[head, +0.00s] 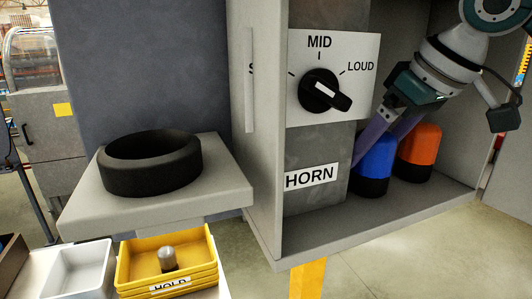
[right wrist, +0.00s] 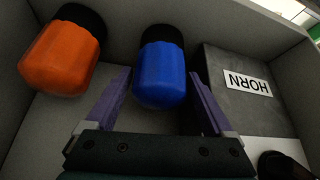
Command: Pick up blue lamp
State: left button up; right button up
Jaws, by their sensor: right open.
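The blue lamp (head: 376,160) has a black base and stands upright on the floor of the open grey cabinet, just right of the HORN panel. My right gripper (head: 378,140) reaches in from the upper right, with its purple fingers in front of and partly covering the lamp. In the right wrist view the blue lamp (right wrist: 161,72) lies between and just beyond the two open fingers, with gaps on both sides. The fingers (right wrist: 160,92) hold nothing. My left gripper is in no view.
An orange lamp (head: 418,150) with a black base stands close to the right of the blue one. The grey block with the HORN label (head: 311,177) and a black knob (head: 322,92) is at left. A black ring (head: 150,163) sits on a grey ledge (head: 215,190); yellow trays (head: 185,258) are below.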

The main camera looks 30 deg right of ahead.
jog(key=c, duration=1.2)
jog(key=shift+r, duration=0.1)
jog(key=shift+c, duration=0.3)
